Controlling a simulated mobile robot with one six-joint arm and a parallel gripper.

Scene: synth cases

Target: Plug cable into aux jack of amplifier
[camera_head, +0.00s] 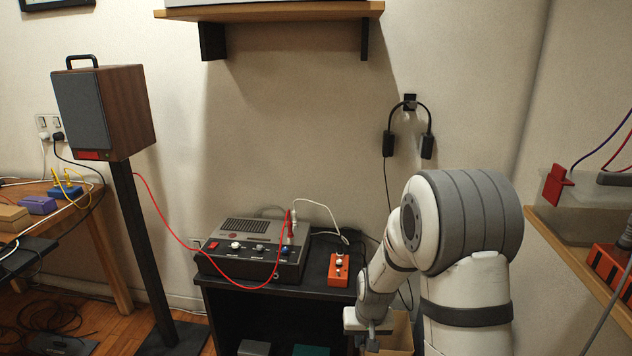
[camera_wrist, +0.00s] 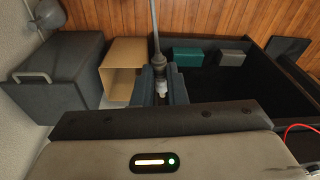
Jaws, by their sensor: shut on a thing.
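The amplifier (camera_head: 256,262) is a dark grey box with knobs on its front, on top of a black cabinet. A red cable (camera_head: 228,282) and a white cable (camera_head: 318,206) run to its right rear part. I cannot tell which socket is the aux jack. My gripper (camera_head: 369,328) is low, right of the cabinet and below its top, apart from the amplifier. In the wrist view my gripper (camera_wrist: 161,84) is shut on a cable plug (camera_wrist: 163,88), pale between the fingers, with a grey cable (camera_wrist: 155,28) leading away from it. The plug's tip is not clearly visible.
An orange pedal box (camera_head: 339,270) stands right of the amplifier. The black cabinet (camera_head: 221,318) holds a green box (camera_wrist: 193,56) and a grey box (camera_wrist: 233,57). A cardboard box (camera_wrist: 118,58) and dark case (camera_wrist: 58,80) stand beside it.

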